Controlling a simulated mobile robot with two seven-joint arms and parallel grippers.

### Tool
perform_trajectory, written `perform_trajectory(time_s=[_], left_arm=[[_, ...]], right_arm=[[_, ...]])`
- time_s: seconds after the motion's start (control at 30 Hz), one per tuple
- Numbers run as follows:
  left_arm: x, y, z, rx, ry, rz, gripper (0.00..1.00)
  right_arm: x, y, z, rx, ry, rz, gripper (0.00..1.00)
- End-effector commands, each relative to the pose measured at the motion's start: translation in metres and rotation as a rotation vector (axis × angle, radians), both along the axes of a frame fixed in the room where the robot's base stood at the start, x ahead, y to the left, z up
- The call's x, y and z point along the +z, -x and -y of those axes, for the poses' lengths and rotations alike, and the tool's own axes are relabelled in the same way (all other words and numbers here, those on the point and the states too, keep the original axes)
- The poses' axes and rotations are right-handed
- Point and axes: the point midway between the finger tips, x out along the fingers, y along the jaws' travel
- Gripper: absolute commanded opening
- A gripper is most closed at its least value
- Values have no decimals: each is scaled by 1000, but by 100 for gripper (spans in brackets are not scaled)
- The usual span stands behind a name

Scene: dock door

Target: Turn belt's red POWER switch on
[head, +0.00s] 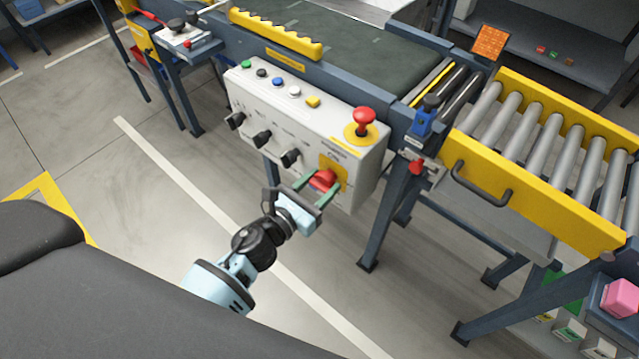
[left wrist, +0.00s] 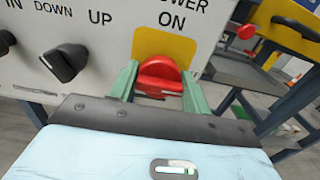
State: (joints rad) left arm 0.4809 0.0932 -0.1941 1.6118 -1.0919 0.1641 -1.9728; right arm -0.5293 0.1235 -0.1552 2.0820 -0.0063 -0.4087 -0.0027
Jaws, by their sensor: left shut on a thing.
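The red POWER switch (head: 322,180) sits on a yellow plate (head: 333,170) at the lower right of the white control box (head: 300,125). My left gripper (head: 316,189) is at the switch, its two green fingers on either side of it and shut on it. In the left wrist view the red switch (left wrist: 160,77) shows between the fingers, below the words POWER and ON on the panel. My right gripper is in neither view.
A red emergency button (head: 364,121) stands out above the switch. Black knobs (head: 262,138) line the box to its left; one knob (left wrist: 65,62) is close in the wrist view. The yellow roller gate (head: 535,190) with a black handle (head: 481,184) is to the right.

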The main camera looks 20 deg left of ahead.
Motion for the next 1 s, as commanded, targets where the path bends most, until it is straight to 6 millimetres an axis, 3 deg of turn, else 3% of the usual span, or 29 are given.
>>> perform_trajectory(time_s=[0.37, 1.0], left_arm=[[0, 0, 0, -1, 161, -58, 24], [-1, -1, -2, -1, 724, -263, 24]], right_arm=[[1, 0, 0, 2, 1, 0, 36], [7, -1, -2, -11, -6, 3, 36]])
